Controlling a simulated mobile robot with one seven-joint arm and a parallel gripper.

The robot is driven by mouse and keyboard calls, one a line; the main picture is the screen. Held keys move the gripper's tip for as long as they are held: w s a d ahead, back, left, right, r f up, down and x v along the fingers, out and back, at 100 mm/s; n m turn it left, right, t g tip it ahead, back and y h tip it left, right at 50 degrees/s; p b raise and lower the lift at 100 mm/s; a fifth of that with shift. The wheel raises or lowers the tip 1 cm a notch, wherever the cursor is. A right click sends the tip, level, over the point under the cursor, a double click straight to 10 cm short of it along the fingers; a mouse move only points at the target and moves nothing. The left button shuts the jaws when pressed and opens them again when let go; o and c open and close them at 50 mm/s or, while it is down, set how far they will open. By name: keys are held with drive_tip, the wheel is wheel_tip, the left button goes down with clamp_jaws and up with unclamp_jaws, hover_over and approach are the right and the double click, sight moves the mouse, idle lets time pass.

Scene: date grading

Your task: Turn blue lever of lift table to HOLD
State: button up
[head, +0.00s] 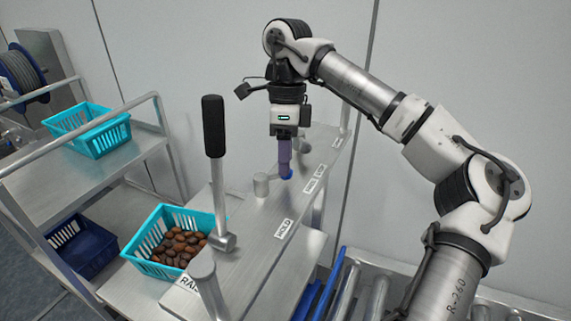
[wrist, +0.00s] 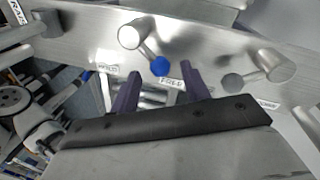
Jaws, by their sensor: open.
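The blue lever is a short metal arm on a round pivot, with a blue round knob (wrist: 160,66) at its end. The knob lies beside the middle label (wrist: 171,83), whose text is hard to read. The HOLD label (head: 283,228) is nearer the head camera on the same metal top. My gripper (head: 285,165) points down over the lever with its purple fingers open. In the wrist view its fingertips (wrist: 160,71) lie on either side of the knob; contact cannot be told. In the head view the fingers partly hide the knob (head: 288,177).
A tall lever with a black grip (head: 213,125) stands on the near side. A second lever with a grey knob (wrist: 232,82) is to the right in the wrist view. A turquoise basket of dates (head: 150,250) stands left of the metal top. Rollers (head: 375,297) run at the lower right.

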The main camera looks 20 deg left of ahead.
drive_tip(key=shift+s+f, duration=0.2)
drive_tip(key=shift+f, duration=0.85)
drive_tip(key=c, duration=1)
